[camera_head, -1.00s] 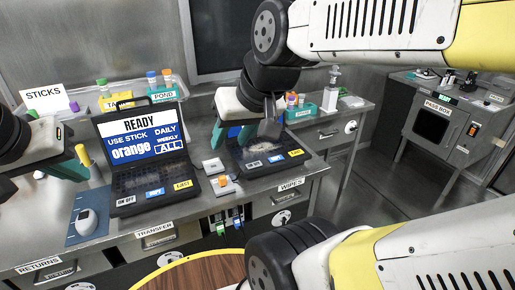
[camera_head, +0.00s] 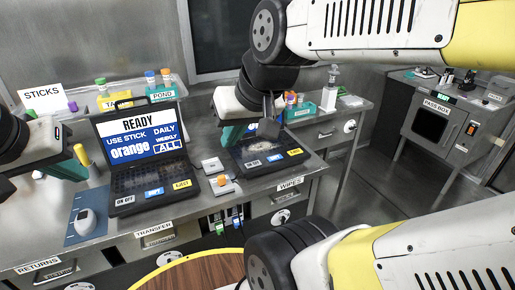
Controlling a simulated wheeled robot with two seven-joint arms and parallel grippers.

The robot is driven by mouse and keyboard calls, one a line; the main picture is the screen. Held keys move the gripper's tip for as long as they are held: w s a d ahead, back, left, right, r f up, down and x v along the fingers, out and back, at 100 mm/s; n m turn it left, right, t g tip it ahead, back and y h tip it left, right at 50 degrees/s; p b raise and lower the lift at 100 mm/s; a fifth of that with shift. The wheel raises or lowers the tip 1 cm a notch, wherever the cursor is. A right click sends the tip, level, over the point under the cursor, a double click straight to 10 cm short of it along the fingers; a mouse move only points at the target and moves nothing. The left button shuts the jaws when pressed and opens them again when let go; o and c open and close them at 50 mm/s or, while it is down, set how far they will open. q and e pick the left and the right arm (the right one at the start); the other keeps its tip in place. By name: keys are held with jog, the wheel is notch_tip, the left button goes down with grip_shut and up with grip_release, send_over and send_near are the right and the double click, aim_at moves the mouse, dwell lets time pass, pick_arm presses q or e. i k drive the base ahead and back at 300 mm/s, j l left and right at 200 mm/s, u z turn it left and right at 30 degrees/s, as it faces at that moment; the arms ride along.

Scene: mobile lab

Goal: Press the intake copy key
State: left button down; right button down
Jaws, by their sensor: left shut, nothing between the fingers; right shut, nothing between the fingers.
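The left laptop (camera_head: 150,180) stands open on the bench; its screen (camera_head: 137,138) reads READY, USE STICK orange, DAILY, WEEKLY, ALL. Its front edge carries an ON OFF label, a blue key label (camera_head: 154,192) and a yellow LAST label (camera_head: 182,185). A second dark keyboard unit (camera_head: 250,160) to the right has a blue label (camera_head: 275,158) and a yellow one (camera_head: 295,152). Which one is intake I cannot tell. My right gripper (camera_head: 266,130) is shut and empty above this unit, hiding its back. My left gripper (camera_head: 72,165) is shut and empty left of the laptop.
A small pad with an orange knob (camera_head: 222,181) lies between the two units. A white mouse (camera_head: 86,221) lies on a blue mat at the left. Tubes and a STICKS sign (camera_head: 43,95) stand behind. A pass box (camera_head: 435,130) stands at the right.

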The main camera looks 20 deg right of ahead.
aim_at(272, 159)
jog(key=l+z, duration=1.05)
